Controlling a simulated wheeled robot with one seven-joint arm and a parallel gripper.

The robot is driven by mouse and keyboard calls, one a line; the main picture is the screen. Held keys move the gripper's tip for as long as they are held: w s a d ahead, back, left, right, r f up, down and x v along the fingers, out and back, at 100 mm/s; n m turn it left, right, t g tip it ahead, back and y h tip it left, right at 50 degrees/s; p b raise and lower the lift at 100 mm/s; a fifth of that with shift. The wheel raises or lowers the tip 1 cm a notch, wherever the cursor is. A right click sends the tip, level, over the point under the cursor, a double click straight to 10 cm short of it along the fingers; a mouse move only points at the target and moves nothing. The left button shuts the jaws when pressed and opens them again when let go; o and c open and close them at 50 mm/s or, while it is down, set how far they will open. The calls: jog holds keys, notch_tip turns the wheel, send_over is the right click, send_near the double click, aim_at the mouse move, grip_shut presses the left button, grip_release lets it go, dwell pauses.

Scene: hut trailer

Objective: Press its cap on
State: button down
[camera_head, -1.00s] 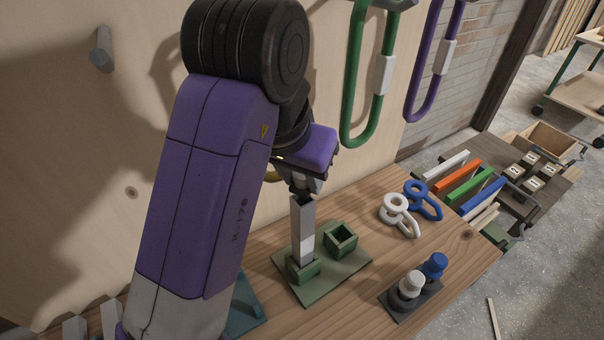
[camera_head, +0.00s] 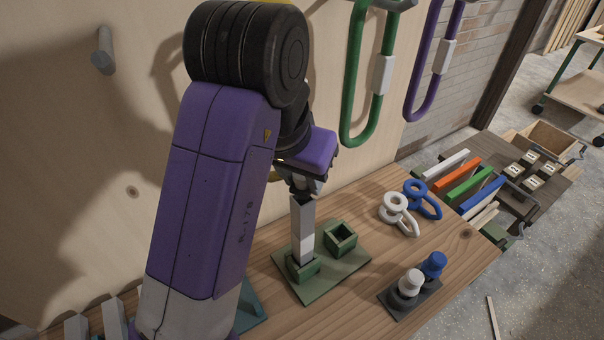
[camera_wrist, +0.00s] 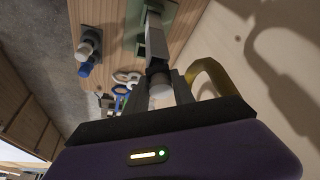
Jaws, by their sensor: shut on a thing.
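A tall square post (camera_head: 303,230), grey above with a paler band lower down, stands upright in one of two green square sockets on a green base plate (camera_head: 325,284). The other socket (camera_head: 340,239) is empty. My gripper (camera_head: 304,190) is above the post, shut on its top end. In the wrist view the post (camera_wrist: 155,42) runs away from my gripper (camera_wrist: 160,88) toward the green base. I cannot tell whether the grey upper part is a separate cap, or whether there is a gap at the pale band.
White and blue ring-shaped pieces (camera_head: 398,212) lie right of the base plate. A dark holder (camera_head: 407,306) with a white and a blue round-topped piece stands at the front right. Green and purple loops (camera_head: 352,90) hang on the wall behind.

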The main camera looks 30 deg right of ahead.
dwell(0.9)
jog(key=c, duration=1)
grip_release()
jog(key=o, duration=0.5)
jog(key=shift+r+p, duration=3.5)
jog(key=shift+p, duration=0.15)
jog(key=shift+c, duration=0.3)
